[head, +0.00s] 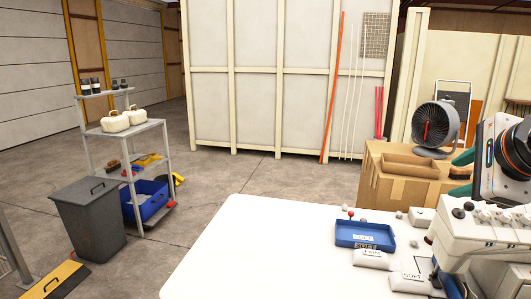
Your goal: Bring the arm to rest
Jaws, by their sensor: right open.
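My right arm comes in at the right edge. Its gripper (459,174) is open, with two teal fingers apart, in front of the cardboard box (400,190) at the table's far right. I cannot make out anything held between the fingers. My left gripper is out of view. On the white table (250,250) a blue tray (364,235) with a white label stands right of the middle. Small white labelled pillows (371,258) lie in front of it, and another (410,284) lies nearer the front edge.
A white machine with knobs (490,219) stands on the table's right. A grey shelf cart (125,128) and a dark bin (88,220) stand on the floor at left. The table's left part is clear.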

